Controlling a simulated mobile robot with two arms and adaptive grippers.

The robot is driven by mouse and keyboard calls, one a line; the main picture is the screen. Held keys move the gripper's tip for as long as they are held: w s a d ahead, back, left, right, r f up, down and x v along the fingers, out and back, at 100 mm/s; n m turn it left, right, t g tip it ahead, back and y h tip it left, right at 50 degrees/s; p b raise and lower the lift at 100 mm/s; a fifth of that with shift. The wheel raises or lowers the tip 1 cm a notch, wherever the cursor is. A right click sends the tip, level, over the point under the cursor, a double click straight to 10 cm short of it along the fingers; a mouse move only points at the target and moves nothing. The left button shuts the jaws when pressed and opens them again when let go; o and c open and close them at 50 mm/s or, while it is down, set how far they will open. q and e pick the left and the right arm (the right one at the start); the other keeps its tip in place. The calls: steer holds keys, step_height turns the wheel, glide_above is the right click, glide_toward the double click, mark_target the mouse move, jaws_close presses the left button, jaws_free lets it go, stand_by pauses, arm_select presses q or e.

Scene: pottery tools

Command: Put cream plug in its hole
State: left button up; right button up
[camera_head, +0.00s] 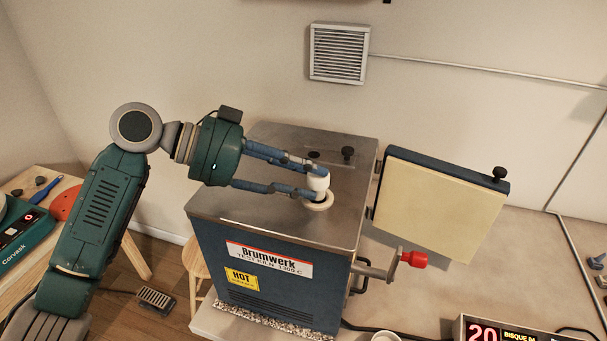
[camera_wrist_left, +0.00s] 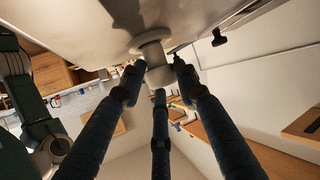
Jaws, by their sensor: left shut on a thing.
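The cream plug (camera_head: 318,181) is upright above the blue kiln's metal top (camera_head: 240,190). My left gripper (camera_head: 315,190) is shut on it, with its blue fingers reaching in from the left. A cream ring (camera_head: 322,208) lies on the kiln top directly under the plug. In the left wrist view, the plug (camera_wrist_left: 153,53) is between the fingertips (camera_wrist_left: 158,76), and its narrower part meets the cream ring (camera_wrist_left: 152,37). The hole itself is hidden, so I cannot tell how deep the plug sits. My right gripper is not in view.
The kiln's open door (camera_head: 440,205) with a cream lining sticks out at the right, above a red-ended handle (camera_head: 413,259). A red-digit display (camera_head: 510,331) sits at the front right.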

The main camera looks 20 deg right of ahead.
arm_select(q)
steer(key=shift+f+b, duration=0.4)
steer(key=shift+f, duration=0.3)
steer(key=o, duration=0.9)
steer(key=shift+p+v, duration=1.45)
steer(key=shift+v, duration=4.05)
